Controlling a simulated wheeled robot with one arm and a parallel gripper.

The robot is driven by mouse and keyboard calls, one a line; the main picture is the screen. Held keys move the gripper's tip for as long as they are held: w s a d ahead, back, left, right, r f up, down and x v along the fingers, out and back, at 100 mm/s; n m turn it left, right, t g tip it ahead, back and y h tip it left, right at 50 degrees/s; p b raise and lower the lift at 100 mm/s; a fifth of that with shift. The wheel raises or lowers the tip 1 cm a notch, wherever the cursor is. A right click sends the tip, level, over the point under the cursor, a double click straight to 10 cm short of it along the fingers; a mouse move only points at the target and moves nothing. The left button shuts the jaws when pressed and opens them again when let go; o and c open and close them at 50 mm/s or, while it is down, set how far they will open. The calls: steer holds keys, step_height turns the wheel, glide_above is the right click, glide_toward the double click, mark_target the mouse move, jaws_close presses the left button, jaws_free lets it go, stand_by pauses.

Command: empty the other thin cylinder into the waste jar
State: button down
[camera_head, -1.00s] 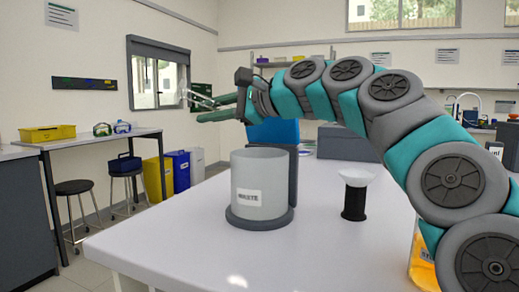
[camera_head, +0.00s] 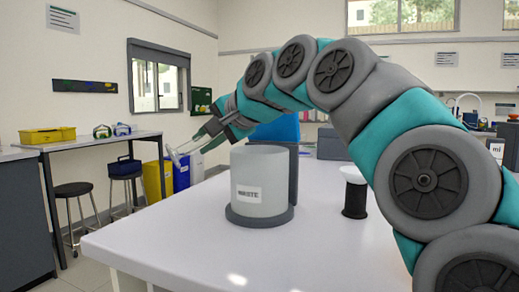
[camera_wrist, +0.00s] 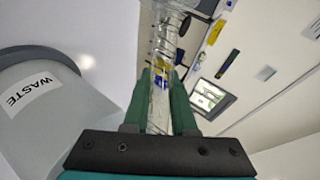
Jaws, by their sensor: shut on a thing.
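The waste jar (camera_head: 262,214) is a wide grey container labelled WASTE, upright on a dark round base on the white table. My gripper (camera_head: 196,142) is at its upper left, tilted down to the left, level with about the jar's rim. In the wrist view, the green fingers of my gripper (camera_wrist: 160,88) are shut on a clear thin cylinder (camera_wrist: 160,104) with markings. The cylinder shows faintly in the head view (camera_head: 178,156), pointing left, away from the jar mouth. I cannot tell whether liquid is in it. The jar's grey wall (camera_wrist: 85,105) is at the left of the wrist view.
A black stand with a white funnel-like top (camera_head: 354,196) stands right of the jar. A dark upright panel (camera_head: 293,172) is directly behind the jar. The table's (camera_head: 160,228) front left is clear. A side bench with a yellow bin (camera_head: 47,134) and stools is farther left.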

steer(key=f+n+t+h+b, duration=0.1)
steer(key=n+h+b, duration=0.1)
steer(key=d+f+n+t+h+b, duration=0.1)
steer(key=f+n+t+h, duration=0.1)
steer(key=n, duration=0.1)
steer(key=f+n+t+h+b, duration=0.2)
steer(key=shift+w+d+f+n+h+b, duration=0.2)
steer(key=shift+w+n+h+b, duration=0.1)
steer(key=shift+w, duration=0.1)
stand_by(0.3)
stand_by(0.6)
